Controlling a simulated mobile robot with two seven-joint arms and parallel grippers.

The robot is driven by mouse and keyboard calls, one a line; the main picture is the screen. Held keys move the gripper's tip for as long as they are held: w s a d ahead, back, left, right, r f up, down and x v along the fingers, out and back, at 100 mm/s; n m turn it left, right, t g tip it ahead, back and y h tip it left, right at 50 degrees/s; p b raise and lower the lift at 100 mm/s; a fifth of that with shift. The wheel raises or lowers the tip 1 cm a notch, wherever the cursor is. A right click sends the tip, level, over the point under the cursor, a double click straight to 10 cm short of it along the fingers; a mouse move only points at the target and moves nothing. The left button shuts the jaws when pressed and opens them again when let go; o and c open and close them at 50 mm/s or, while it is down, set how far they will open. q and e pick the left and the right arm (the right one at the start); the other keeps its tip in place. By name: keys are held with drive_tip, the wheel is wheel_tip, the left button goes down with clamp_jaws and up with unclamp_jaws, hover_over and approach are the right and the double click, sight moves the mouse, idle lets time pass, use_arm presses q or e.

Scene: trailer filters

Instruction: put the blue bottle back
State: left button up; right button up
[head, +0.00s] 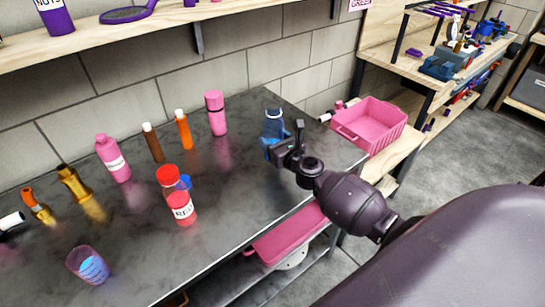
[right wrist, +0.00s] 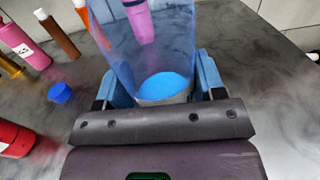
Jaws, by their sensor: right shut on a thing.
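The blue bottle (head: 274,122) is clear and bluish. It stands about upright over the far right end of the dark counter. In the right wrist view it (right wrist: 150,55) is see-through with bright blue at its bottom. My right gripper (head: 275,146) is shut on its lower part, with a blue finger on each side. I cannot tell whether its base touches the counter. My left gripper is not in view.
On the counter (head: 235,190) stand a red jar (head: 182,208), a clear cup (head: 88,265) and several pink, orange and brown bottles. A small blue cap (right wrist: 60,92) lies near the red jar. A pink basket (head: 370,125) is right of the counter; a wooden shelf (head: 205,22) hangs above.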

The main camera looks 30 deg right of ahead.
drive_tip(key=shift+f+b, duration=1.55)
drive_tip(key=shift+f, duration=1)
drive_tip(key=shift+r, duration=0.2)
drive_tip(key=shift+f, duration=0.2)
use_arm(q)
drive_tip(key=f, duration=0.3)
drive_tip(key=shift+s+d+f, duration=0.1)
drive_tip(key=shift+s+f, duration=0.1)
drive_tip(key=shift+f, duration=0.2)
use_arm(e)
drive_tip(key=o, duration=1.1)
